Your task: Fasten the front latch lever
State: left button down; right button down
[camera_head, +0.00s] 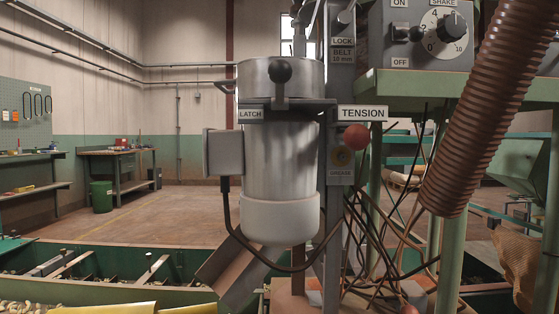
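The front latch lever has a black ball knob (280,71) on a short grey stem. It stands upright at the front of the metal hopper cylinder (280,165), in the middle of the view. The stem's foot meets a dark bar (300,104) that crosses the cylinder. A LATCH label (250,114) sits just left of the stem. I cannot tell whether the latch is engaged. Neither of my grippers is in view, and nothing touches the lever.
A red ball knob (356,136) sits below the TENSION label (363,113), right of the cylinder. A ribbed brown hose (480,110) and a control box (421,35) crowd the right. A grey box (223,152) adjoins the cylinder's left. Space before the lever looks clear.

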aim_at(280, 72)
jog(key=i, duration=0.15)
jog(key=k, duration=1.3)
jog(key=u, duration=0.65)
jog(key=i, duration=1.3)
jog(key=z, duration=0.7)
